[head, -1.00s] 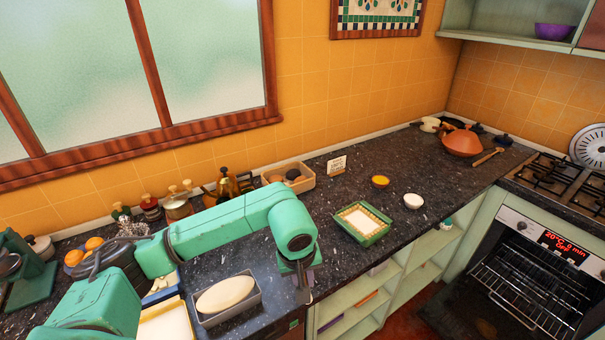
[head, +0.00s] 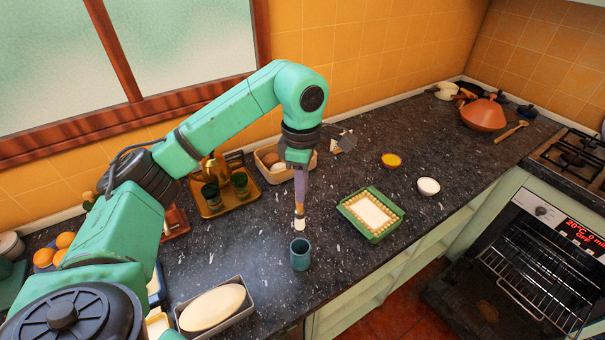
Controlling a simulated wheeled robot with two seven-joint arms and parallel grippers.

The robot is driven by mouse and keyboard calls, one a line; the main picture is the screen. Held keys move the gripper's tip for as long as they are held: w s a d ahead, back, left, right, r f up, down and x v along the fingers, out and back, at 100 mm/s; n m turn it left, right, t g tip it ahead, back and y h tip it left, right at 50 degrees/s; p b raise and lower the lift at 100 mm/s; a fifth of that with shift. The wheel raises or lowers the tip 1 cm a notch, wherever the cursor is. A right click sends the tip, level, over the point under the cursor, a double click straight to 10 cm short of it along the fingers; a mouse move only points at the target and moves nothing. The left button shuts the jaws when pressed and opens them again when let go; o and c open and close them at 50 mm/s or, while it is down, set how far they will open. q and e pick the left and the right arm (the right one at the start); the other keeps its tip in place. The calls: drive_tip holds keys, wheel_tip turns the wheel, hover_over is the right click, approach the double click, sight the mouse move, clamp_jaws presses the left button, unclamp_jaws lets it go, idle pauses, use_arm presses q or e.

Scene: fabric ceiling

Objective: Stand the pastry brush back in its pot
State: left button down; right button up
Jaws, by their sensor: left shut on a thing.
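My left gripper (head: 300,167) is shut on the pastry brush (head: 300,198), which hangs nearly upright below it. The brush has a purple-grey handle, and its pale bristle end points down. The pot (head: 300,258) is a small blue-green cup standing upright on the dark counter. In the picture the bristle tip is just above the pot's rim, apart from it; the exact depth between them is hard to tell. The brush's upper end is hidden in the gripper. My right gripper is not in view.
A green tray (head: 349,214) with pale contents is right of the pot. A grey tin (head: 242,317) with a loaf is at front left. A wooden tray (head: 214,211) with cups and a wooden box (head: 271,177) stand behind. Bare counter lies around the pot.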

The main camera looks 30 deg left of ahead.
use_arm(q)
drive_tip(key=s+d+f+b, duration=0.2)
drive_tip(key=s, duration=0.1)
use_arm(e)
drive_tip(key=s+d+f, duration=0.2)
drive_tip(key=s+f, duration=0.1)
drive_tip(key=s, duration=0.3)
use_arm(q)
drive_tip(key=b, duration=0.2)
hover_over(302, 227)
wheel_tip(302, 227, down, 4)
drive_tip(key=shift+r, duration=0.15)
drive_tip(key=shift+s+f+b, duration=0.15)
drive_tip(key=shift+f+b, duration=0.15)
drive_tip(key=shift+b, duration=0.15)
wheel_tip(302, 227, down, 4)
drive_tip(key=b, duration=0.3)
drive_tip(key=shift+s, duration=0.1)
drive_tip(key=shift+d+f+b, duration=0.15)
drive_tip(key=shift+f+b, duration=0.5)
drive_tip(key=shift+f, duration=0.1)
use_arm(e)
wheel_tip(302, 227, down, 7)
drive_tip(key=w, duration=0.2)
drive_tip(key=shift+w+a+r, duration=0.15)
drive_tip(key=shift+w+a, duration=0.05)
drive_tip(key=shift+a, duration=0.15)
